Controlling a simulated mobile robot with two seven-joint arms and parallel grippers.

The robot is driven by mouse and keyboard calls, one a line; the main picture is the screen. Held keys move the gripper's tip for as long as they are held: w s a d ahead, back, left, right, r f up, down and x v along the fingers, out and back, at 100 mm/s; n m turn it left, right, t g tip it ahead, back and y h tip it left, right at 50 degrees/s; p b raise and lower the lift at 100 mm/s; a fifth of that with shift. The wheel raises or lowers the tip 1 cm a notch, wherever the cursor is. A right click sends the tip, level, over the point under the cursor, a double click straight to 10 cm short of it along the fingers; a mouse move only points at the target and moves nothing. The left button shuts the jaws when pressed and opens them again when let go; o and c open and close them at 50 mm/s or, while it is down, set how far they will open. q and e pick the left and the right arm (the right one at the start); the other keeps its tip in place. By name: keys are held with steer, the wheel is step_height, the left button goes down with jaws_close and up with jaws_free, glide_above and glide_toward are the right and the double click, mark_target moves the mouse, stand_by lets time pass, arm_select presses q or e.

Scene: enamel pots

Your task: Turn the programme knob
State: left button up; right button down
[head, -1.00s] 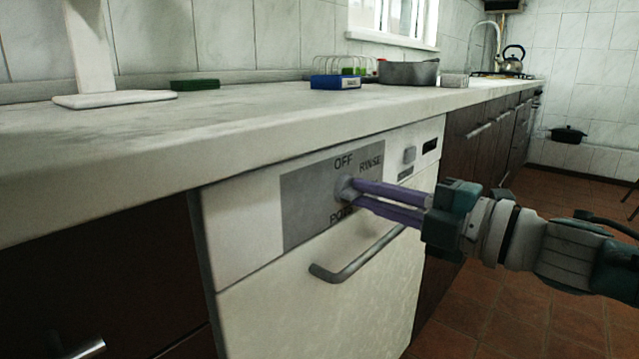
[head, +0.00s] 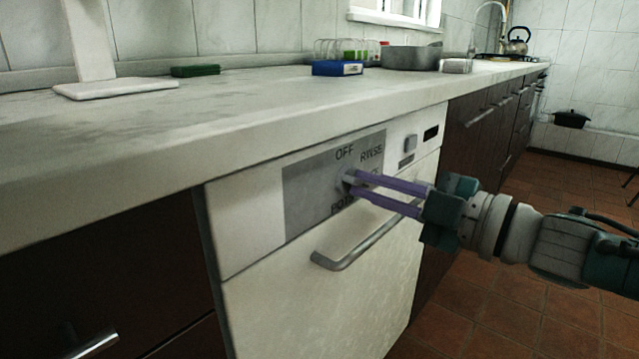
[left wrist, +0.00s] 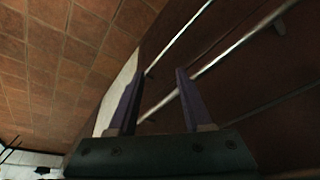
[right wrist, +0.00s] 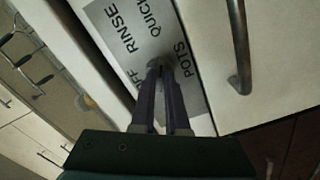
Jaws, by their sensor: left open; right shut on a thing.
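The grey programme knob (head: 342,187) is on the grey label panel (head: 300,200) of a white dishwasher front. The panel reads OFF, RINSE and POTS in the head view, and QUICK also shows in the right wrist view. My right gripper (head: 348,182) is shut on the knob, its purple fingers reaching in from the right and hiding part of it. In the right wrist view the fingertips (right wrist: 160,66) meet at the knob. Where the knob points I cannot tell. My left gripper (left wrist: 158,62) is open and empty, away from the panel, and out of the head view.
A metal bar handle (head: 360,245) juts out just below the panel. The worktop edge (head: 300,135) overhangs above it. A small grey button (head: 410,143) and a dark display (head: 431,133) are to the right. Dark cabinets (left wrist: 240,90) with bar handles are near my left gripper.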

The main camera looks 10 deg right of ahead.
steer(key=c, duration=0.9)
jaws_free()
steer(key=shift+s+d, duration=0.1)
steer(key=shift+s+d+p, duration=0.2)
steer(key=shift+s+p, duration=0.05)
steer(key=shift+p, duration=0.05)
steer(key=p+v, duration=0.2)
steer(key=v, duration=0.7)
steer(key=shift+p, duration=0.3)
